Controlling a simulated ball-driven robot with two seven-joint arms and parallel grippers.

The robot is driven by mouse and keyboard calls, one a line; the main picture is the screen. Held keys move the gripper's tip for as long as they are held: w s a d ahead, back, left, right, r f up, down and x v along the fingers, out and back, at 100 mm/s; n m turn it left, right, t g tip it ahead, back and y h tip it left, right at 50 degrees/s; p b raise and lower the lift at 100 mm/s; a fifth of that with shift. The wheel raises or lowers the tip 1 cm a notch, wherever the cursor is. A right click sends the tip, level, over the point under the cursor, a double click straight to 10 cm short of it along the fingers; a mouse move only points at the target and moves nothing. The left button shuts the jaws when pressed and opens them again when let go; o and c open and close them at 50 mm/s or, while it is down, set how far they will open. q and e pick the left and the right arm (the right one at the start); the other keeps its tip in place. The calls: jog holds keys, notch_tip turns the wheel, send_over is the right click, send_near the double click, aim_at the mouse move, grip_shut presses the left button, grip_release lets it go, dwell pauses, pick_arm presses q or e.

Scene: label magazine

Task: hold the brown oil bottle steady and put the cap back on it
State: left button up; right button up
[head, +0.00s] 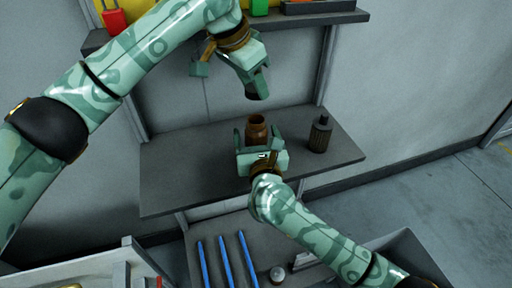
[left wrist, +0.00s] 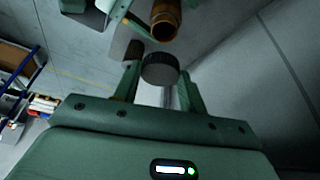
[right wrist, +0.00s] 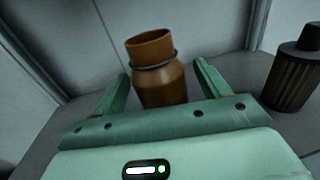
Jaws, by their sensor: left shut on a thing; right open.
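The brown oil bottle (head: 257,122) stands upright and uncapped on the grey shelf; its open neck shows in the right wrist view (right wrist: 150,45). My right gripper (head: 257,143) is open, its fingers on either side of the bottle, with a gap visible by the right finger (right wrist: 208,80). My left gripper (head: 256,88) is shut on the dark round cap (left wrist: 160,69), above and apart from the bottle. The bottle's mouth also shows beyond the cap in the left wrist view (left wrist: 165,22). The bottle's lower part is hidden by my right gripper.
A dark ribbed bottle (head: 320,133) stands to the right on the shelf (head: 180,170). Below are blue rods (head: 224,262) and a small round jar (head: 277,274). A higher shelf (head: 300,20) holds red and green items. The shelf's left part is clear.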

jog(key=shift+w, duration=0.15)
jog(key=c, duration=1.5)
pick_arm(q)
send_over(256, 119)
jog(key=shift+s+a+f, duration=0.15)
jog(key=shift+a+f, duration=0.05)
jog(key=shift+f, duration=1.05)
jog(key=shift+s+a+f, duration=0.15)
jog(key=shift+f, duration=1.05)
pick_arm(e)
jog(key=shift+o, duration=0.2)
pick_arm(q)
jog(key=shift+f, duration=0.9)
jog(key=shift+f, duration=0.5)
jog(key=shift+f, duration=0.1)
pick_arm(e)
grip_shut()
pick_arm(q)
jog(key=m, duration=0.2)
jog(key=m+g, duration=0.1)
jog(key=m, duration=0.1)
jog(key=m+g+h, duration=0.1)
jog(key=m, duration=0.1)
jog(key=shift+w+a, duration=0.1)
jog(key=shift+w, duration=0.15)
